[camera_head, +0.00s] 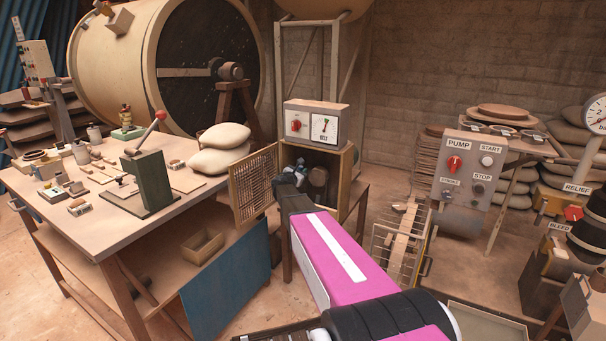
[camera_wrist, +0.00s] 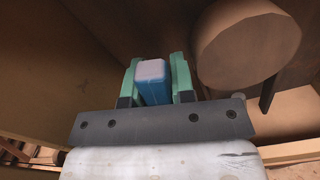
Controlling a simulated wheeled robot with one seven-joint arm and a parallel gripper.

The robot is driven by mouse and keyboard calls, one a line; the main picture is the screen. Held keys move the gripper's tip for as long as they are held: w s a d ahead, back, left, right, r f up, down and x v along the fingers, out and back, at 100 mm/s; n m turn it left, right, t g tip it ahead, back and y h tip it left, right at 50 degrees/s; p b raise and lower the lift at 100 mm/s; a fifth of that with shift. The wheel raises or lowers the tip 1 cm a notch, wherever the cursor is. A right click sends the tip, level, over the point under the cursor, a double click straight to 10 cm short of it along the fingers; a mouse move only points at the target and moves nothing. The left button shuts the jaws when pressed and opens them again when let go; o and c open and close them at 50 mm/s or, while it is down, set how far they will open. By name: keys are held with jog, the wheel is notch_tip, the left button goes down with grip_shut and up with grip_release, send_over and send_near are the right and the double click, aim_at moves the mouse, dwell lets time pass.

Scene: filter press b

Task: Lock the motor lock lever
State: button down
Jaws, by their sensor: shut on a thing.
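My gripper (camera_wrist: 155,82) is shut on a blue, block-shaped handle (camera_wrist: 151,70) with a pale end face, which appears to be the motor lock lever. One green finger presses on each side of it. In the head view my gripper (camera_head: 289,181) reaches into the open front of the motor cabinet (camera_head: 346,178), below the BELT control box. The arm and gripper hide most of the lever there, so its angle and its lock position cannot be told. A rounded brown motor part (camera_wrist: 250,42) is close to the right of the fingers in the wrist view.
The cabinet's mesh door (camera_head: 254,186) stands open to the left of my gripper. The BELT box (camera_head: 316,125) sits on top of the cabinet. A workbench (camera_head: 113,228) with a red-knobbed lever box is at left. A PUMP panel (camera_head: 468,168) and a wire rack (camera_head: 402,240) are at right.

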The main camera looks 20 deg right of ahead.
jog(key=shift+w+a+n, duration=0.15)
jog(key=shift+n, duration=0.15)
jog(key=c, duration=1)
grip_release()
jog(key=shift+o, duration=0.2)
jog(key=v, duration=1.1)
